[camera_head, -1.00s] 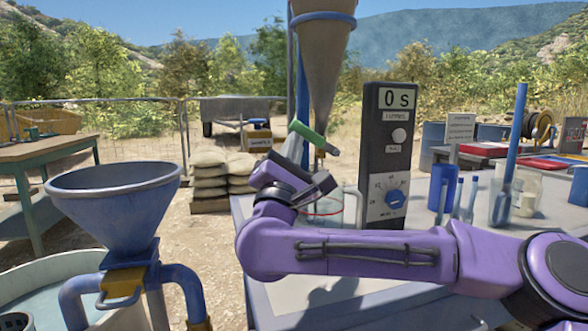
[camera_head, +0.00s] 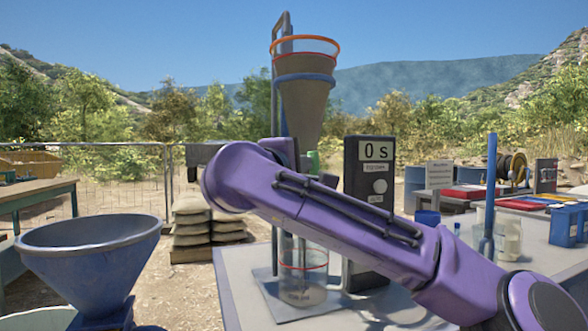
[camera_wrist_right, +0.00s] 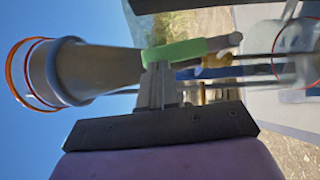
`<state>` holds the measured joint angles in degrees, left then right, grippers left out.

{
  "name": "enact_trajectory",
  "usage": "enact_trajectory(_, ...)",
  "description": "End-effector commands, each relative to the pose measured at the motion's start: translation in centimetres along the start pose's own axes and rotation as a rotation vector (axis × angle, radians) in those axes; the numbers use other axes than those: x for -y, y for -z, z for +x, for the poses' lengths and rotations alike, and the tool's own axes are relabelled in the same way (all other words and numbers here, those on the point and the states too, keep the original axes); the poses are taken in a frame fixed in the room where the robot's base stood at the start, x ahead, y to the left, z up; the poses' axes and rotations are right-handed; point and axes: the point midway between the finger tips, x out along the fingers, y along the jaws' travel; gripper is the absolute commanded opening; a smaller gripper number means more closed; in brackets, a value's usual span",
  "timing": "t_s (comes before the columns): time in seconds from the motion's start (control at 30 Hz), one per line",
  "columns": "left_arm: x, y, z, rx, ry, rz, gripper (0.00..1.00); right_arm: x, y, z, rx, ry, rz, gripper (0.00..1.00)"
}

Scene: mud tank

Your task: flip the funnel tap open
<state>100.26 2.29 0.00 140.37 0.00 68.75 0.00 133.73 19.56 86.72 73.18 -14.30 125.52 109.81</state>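The funnel (camera_head: 303,108) is a grey-brown cone with an orange rim, held upright in a blue ring on a stand. Its green tap handle (camera_head: 314,162) shows only in part behind my right arm. In the right wrist view the green handle (camera_wrist_right: 178,50) lies roughly along the funnel's axis, below the funnel (camera_wrist_right: 95,72). My right gripper (camera_wrist_right: 159,70) has its fingers close together, their tips at the handle and seemingly touching it. The head view hides this gripper behind my arm. A clear beaker (camera_head: 303,275) with a red line stands under the funnel. My left gripper is out of view.
A dark timer box (camera_head: 368,195) reading 0 s stands just right of the beaker on the table (camera_head: 430,300). A blue cup and rods stand farther right. A large blue hopper (camera_head: 85,260) is at the left.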

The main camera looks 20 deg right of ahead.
Motion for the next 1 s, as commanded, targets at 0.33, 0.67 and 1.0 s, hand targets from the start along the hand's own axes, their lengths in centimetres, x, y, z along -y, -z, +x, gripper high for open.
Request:
enact_trajectory(0.33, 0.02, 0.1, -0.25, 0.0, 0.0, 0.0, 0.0, -0.35, -0.74, 0.8, 0.001, 0.084, 0.082, 0.0)
enact_trajectory(0.67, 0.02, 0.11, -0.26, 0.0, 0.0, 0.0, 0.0, -0.37, -0.83, 0.88, 0.0, 0.094, 0.092, 0.0)
enact_trajectory(1.0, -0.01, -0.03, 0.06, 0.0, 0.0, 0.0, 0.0, -0.34, -0.67, 0.2, -0.001, 0.091, 0.091, 0.0)
